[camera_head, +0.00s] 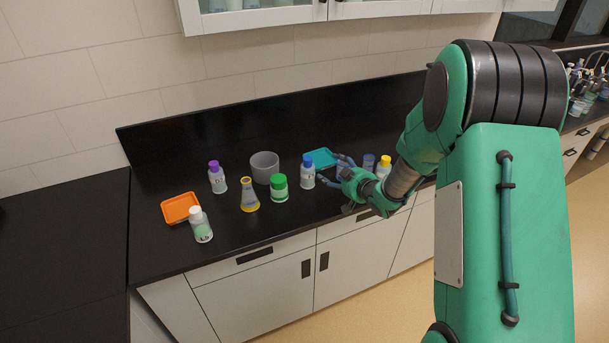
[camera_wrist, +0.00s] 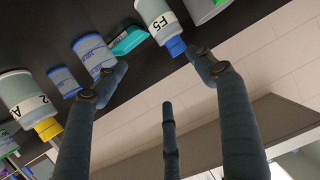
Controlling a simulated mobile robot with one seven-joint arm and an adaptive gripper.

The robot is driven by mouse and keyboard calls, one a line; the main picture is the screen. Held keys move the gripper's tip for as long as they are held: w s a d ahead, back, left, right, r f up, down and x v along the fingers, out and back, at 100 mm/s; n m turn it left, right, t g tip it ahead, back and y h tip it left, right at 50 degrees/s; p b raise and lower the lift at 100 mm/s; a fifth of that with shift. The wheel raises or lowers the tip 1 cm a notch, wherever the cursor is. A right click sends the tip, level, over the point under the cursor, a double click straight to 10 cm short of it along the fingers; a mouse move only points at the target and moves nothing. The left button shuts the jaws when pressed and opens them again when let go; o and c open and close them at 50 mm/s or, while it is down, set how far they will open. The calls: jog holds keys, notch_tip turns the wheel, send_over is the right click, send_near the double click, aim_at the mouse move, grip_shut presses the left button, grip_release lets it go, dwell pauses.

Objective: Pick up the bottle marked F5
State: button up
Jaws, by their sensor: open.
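The bottle marked F5 (camera_wrist: 155,15) is white and grey with a blue cap. In the wrist view its black label reads F5, and its cap points toward the space between my fingertips. In the head view I take it as the blue-capped bottle (camera_head: 308,174), upright on the black counter. My gripper (camera_head: 333,169) is just to its right, with its fingers spread toward it. In the wrist view my gripper (camera_wrist: 157,72) has dark jointed fingers set apart with nothing between them. The right fingertip is near the cap; I cannot tell whether they touch.
A teal tray (camera_head: 322,157) lies behind. A yellow-capped bottle (camera_head: 383,166) and blue containers (camera_wrist: 93,52) stand right, beside my arm. Left are a green-capped jar (camera_head: 279,188), grey bowl (camera_head: 264,166), flask (camera_head: 249,198), purple-capped bottle (camera_head: 217,180), orange tray (camera_head: 172,213) and white-capped bottle (camera_head: 201,228).

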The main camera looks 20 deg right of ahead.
jog(key=t+y, duration=0.1)
jog(key=y, duration=0.1)
send_near(314, 176)
jog(key=v, duration=0.3)
jog(key=shift+d+r, duration=0.25)
jog(key=shift+s+a+f+t, duration=0.15)
jog(key=shift+s+f+t, duration=0.15)
jog(key=shift+f, duration=0.2)
jog(key=shift+w, duration=0.15)
jog(key=shift+b+x, duration=0.75)
jog(key=shift+x, duration=3.5)
jog(key=shift+b+x, duration=0.75)
jog(key=shift+x, duration=1.85)
jog(key=shift+c, duration=0.3)
